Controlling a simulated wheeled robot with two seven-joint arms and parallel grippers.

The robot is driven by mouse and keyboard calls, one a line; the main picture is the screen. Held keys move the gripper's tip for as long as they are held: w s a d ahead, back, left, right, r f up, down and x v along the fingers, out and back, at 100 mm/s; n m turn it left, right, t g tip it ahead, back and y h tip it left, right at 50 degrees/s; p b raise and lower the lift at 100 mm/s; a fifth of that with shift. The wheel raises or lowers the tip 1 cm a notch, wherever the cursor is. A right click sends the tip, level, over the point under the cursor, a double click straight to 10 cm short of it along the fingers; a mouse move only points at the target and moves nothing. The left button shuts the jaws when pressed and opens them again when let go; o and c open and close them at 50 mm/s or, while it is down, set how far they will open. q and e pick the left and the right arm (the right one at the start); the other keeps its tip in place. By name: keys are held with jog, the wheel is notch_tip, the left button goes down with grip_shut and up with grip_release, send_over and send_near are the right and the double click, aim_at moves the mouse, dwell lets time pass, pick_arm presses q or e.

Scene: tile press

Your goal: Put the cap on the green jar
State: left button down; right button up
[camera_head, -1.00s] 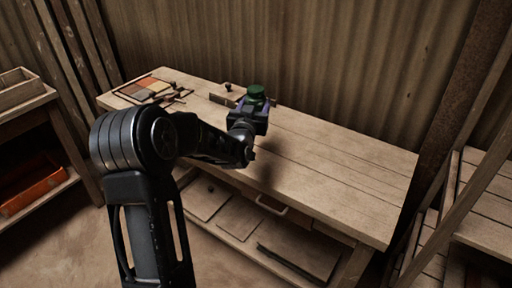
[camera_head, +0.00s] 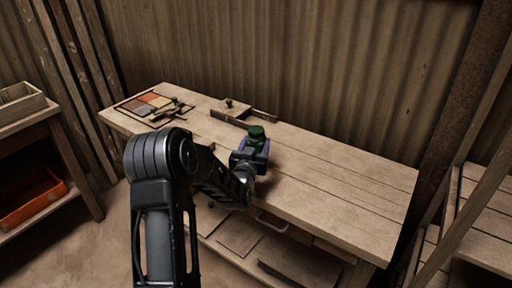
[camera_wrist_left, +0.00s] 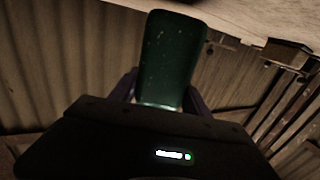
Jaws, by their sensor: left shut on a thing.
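My left gripper (camera_head: 248,158) is shut on a dark green, glossy jar (camera_head: 256,134). It holds the jar over the middle of the workbench (camera_head: 345,185), nearer the front edge. The jar has a rounded, darker green top in the head view. I cannot tell whether that top is a separate cap, and I see no loose cap that I can make out. My right gripper is not in view.
A tray of coloured tiles (camera_head: 137,103) and small tools (camera_head: 168,108) lie at the bench's left end. A wooden block with a dark knob (camera_head: 229,103) stands at the back. The bench's right half is clear. A shelf with an orange bin (camera_head: 33,198) stands left.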

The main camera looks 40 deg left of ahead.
pick_arm(q)
jog(key=shift+f, duration=0.75)
jog(key=shift+f, duration=0.1)
jog(key=c, duration=0.5)
grip_release()
